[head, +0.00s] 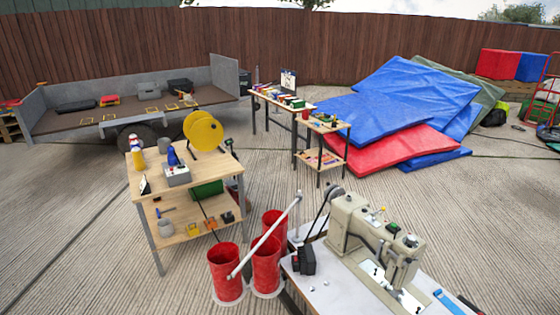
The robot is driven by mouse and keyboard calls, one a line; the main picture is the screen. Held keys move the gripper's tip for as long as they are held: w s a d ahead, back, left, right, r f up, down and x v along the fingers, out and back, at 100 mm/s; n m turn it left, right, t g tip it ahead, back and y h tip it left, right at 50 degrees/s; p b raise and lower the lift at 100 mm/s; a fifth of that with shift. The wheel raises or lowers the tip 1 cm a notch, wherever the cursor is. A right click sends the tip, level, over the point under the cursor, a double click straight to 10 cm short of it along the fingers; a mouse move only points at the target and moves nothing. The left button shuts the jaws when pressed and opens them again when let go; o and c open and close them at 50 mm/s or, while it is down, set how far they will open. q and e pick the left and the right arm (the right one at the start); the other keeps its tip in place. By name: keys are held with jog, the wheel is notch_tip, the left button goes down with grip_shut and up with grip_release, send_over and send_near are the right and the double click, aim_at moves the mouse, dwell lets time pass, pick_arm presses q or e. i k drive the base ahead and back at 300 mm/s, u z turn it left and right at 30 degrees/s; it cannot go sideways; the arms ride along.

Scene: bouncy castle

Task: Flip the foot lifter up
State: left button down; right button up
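A beige industrial sewing machine (365,238) stands on a pale grey sewing table (330,292) at the lower right of the head view. Its needle end, with the presser foot area (393,285), is toward the lower right. The foot lifter is too small to make out clearly among the parts at that end, so I cannot tell whether it is up or down. Neither of my grippers is in view.
Red buckets (226,272) stand left of the sewing table, with a pale rod crossing over them. A wooden workbench (150,178) with tools and a yellow reel (204,131) stands further left. Folded blue and red sheets (400,100) lie behind. Concrete floor between is open.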

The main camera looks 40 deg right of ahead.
aim_at(408, 260)
jog(key=i, duration=1.45)
jog(key=z, duration=4.35)
